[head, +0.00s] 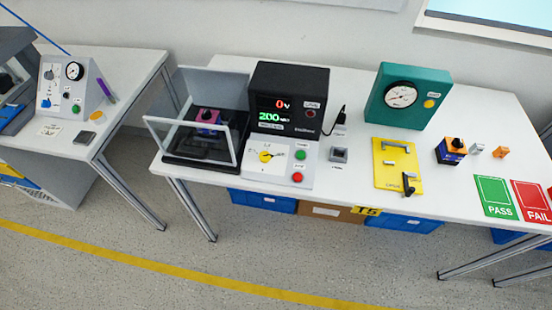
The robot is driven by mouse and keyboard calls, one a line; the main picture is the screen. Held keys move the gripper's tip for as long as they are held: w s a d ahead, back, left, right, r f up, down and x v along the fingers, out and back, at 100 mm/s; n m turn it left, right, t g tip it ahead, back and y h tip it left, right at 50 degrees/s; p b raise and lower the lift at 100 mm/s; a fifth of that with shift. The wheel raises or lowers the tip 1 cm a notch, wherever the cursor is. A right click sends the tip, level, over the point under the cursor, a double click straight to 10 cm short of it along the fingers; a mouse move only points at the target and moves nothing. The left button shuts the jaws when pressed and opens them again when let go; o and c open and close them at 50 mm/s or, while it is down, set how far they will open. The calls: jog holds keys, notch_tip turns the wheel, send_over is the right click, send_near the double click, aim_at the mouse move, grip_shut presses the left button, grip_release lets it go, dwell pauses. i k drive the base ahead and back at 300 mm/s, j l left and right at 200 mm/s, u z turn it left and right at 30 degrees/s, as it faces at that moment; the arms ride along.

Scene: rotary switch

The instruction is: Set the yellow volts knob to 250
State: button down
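The yellow volts knob (265,156) sits on the white sloped front panel (252,168) of a black tester (290,80) on the white table. Marks ring the knob, but they are too small to read, and I cannot tell which value its pointer is at. The tester's display (280,112) shows a red 0 V and a green 200 below it. A green button (300,155) and a red button (297,177) are right of the knob. My gripper is not in view.
A clear-lidded fixture (200,135) with a pink-and-black part stands left of the tester, its lid raised. Floor in front of the table is clear.

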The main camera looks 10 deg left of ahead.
aim_at(264, 156)
jog(key=k+j, duration=0.1)
jog(key=j, duration=0.45)
jog(key=k+j, duration=0.1)
jog(key=j, duration=0.45)
jog(key=k+j, duration=0.1)
jog(key=j, duration=0.45)
